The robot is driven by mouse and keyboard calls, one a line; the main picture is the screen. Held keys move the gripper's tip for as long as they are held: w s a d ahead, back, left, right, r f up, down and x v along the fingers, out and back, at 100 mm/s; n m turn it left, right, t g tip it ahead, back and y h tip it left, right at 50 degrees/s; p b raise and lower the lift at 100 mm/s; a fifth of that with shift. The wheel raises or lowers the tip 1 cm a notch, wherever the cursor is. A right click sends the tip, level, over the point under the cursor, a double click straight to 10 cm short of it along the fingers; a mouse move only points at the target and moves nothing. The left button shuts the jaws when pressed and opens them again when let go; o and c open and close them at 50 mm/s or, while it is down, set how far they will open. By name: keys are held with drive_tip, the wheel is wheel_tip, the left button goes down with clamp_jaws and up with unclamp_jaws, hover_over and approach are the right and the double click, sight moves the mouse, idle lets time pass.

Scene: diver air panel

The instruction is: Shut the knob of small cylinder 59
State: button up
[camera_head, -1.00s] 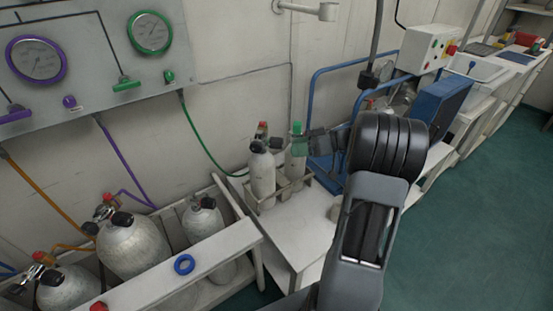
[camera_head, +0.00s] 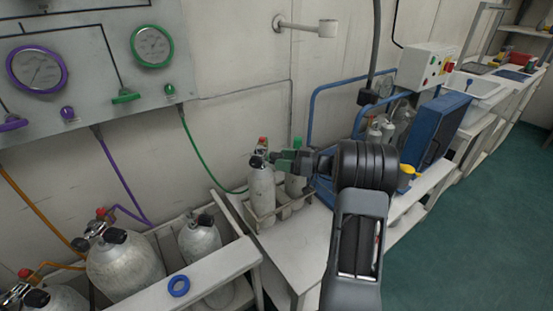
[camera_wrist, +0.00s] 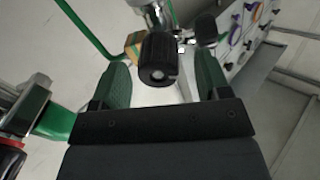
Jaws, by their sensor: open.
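Two slim grey cylinders stand upright in a small rack (camera_head: 268,221) on the white bench; no number is legible on either. The left cylinder (camera_head: 262,192) has a black knob (camera_head: 256,162) and a red cap at its valve. My gripper (camera_head: 276,158) is open, with green fingers pointing at the left cylinder's valve. In the wrist view, a black knob (camera_wrist: 158,62) lies between the spread fingers, with gaps on both sides; contact does not show.
Larger cylinders (camera_head: 125,262) stand in a white rack at lower left, with a blue ring (camera_head: 178,285) on its rail. A green hose (camera_head: 205,158) hangs from the gauge panel.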

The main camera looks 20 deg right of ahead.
drive_tip(key=shift+x, duration=1.3)
drive_tip(key=shift+c, duration=0.3)
drive_tip(key=c, duration=0.9)
